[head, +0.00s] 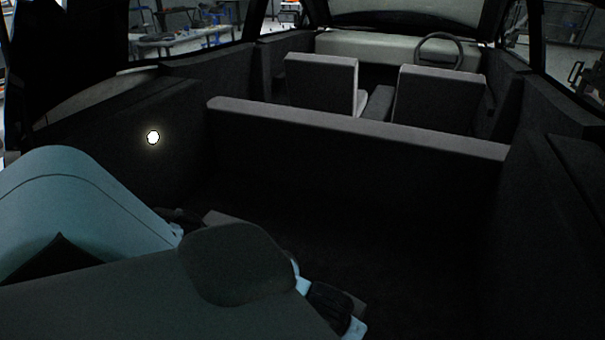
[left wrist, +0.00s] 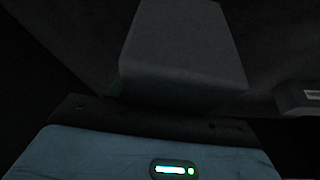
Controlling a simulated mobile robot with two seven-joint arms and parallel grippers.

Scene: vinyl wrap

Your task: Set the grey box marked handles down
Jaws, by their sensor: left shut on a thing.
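A plain grey box (left wrist: 185,50) fills the upper middle of the left wrist view, directly in front of my left gripper (left wrist: 165,105). My left gripper is shut on it, but its fingertips are hard to make out in the dark. No writing is legible on the box's visible faces. In the head view, my left gripper (head: 182,214) is a dark shape low inside the car's cargo area. A sliver of grey surface (head: 222,217) beside it seems to be the box, mostly hidden behind a dark rounded arm link. My right gripper (head: 332,300) is at the lower middle, its fingers unclear.
The cargo area is dark; its floor (head: 400,260) looks clear to the right. A seat back (head: 350,130) closes its far side, and a side wall (head: 130,115) with a round lamp (head: 153,137) stands left. A grey object with a pale label (left wrist: 300,96) shows at the wrist view's right.

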